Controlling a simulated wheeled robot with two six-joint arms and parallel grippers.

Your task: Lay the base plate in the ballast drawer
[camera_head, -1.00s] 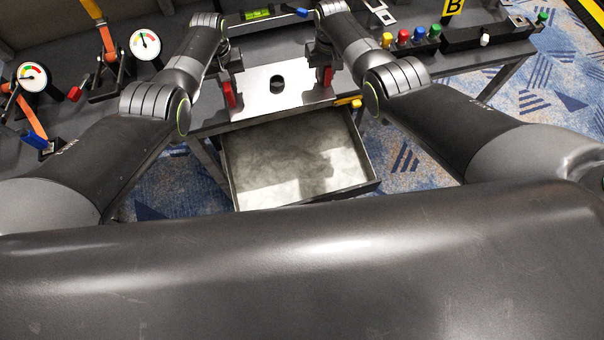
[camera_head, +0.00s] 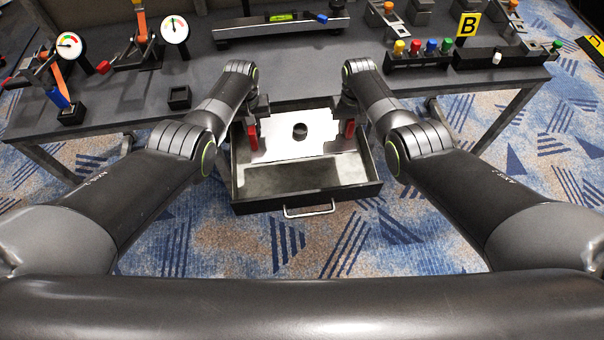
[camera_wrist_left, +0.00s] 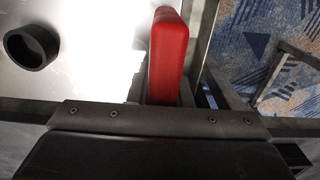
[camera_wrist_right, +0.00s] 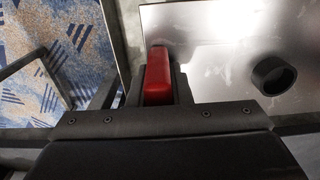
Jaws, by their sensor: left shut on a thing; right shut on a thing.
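The base plate (camera_head: 275,149) is a shiny silver sheet with a black ring (camera_head: 300,132) around its hole. It is roughly level, within the outline of the open ballast drawer (camera_head: 345,194), towards the back. A shaded strip of drawer floor shows in front of it; I cannot tell whether the plate touches the floor. My left gripper (camera_head: 252,132) is shut on the red grip (camera_wrist_left: 168,55) at the plate's left end. My right gripper (camera_head: 349,130) is shut on the red grip (camera_wrist_right: 158,75) at its right end. The fingertips are partly hidden in the wrist views.
The drawer has a front handle (camera_head: 308,211). The grey table (camera_head: 300,73) behind carries a rail with a green level (camera_head: 281,17), gauges (camera_head: 69,45) with clamps, a small black box (camera_head: 179,97), coloured knobs (camera_head: 415,48) and a yellow B sign (camera_head: 467,25). Carpet in front is clear.

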